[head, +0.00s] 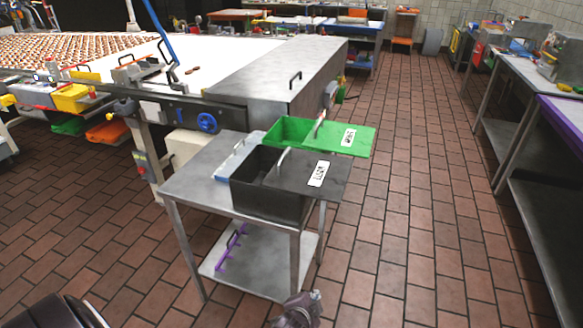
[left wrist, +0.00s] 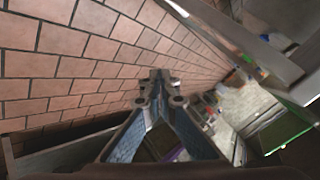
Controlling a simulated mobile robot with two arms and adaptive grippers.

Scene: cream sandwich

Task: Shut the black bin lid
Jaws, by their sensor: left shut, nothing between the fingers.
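The black bin (head: 265,204) stands on the near end of a small metal table. Its black lid (head: 334,187), with a white label and a metal handle, lies flat out to the right, past the bin's edge. The left part of the bin's top is uncovered. My left gripper (head: 313,297) is low at the bottom middle of the head view, in front of the table and below the bin, touching neither bin nor lid. In the left wrist view its fingers (left wrist: 158,82) are together with nothing between them. My right gripper is not in view.
A green bin (head: 287,127) with its lid out to the right stands behind the black one. A pale blue tray (head: 236,163) lies left of the bins. Purple handles (head: 232,245) are on the lower shelf (head: 270,270). The tiled floor right of the table is clear.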

